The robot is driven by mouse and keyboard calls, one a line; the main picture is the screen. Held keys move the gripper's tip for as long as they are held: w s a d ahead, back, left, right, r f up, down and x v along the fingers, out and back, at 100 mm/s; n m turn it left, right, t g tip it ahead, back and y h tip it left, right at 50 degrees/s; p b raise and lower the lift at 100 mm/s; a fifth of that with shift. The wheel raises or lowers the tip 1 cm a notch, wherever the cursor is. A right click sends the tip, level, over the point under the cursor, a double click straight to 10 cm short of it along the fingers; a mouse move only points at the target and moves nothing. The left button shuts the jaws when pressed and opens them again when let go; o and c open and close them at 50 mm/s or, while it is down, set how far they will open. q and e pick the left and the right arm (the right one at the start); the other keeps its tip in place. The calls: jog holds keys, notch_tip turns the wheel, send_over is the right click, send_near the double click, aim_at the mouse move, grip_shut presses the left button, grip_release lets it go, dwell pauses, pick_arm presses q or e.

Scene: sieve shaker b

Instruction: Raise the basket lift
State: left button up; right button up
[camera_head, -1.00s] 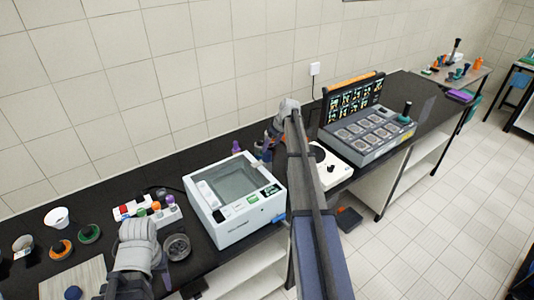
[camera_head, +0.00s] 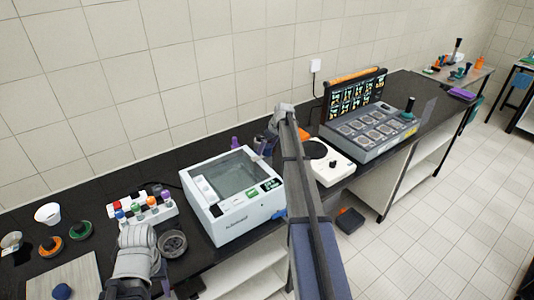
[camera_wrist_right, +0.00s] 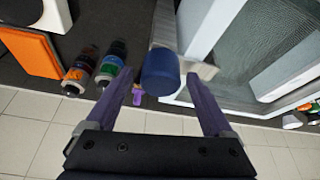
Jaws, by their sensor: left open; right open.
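The white bath unit (camera_head: 222,228) stands on the dark bench, with its open basin and a small display on top. In the right wrist view its rim (camera_wrist_right: 273,87) and a grey mesh-like interior (camera_wrist_right: 240,55) fill the right side. A blue cylindrical knob (camera_wrist_right: 160,74) on a pale bracket sits beside the rim; I take it as the lift's handle. My right gripper (camera_wrist_right: 160,82) is open, one purple finger on each side of the knob, not closed on it. It shows small behind the unit in the head view (camera_head: 266,145). My left gripper (camera_head: 160,286) is open near the front edge.
A white rack (camera_head: 148,212) with colored-top bottles and a round dark dish (camera_head: 173,244) are left of the unit. A white round-plated device (camera_head: 333,167) and a grey panel console (camera_head: 370,130) stand to the right. My right arm crosses the bench.

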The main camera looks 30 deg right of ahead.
jog(key=shift+f, duration=0.1)
grip_shut()
dwell(0.8)
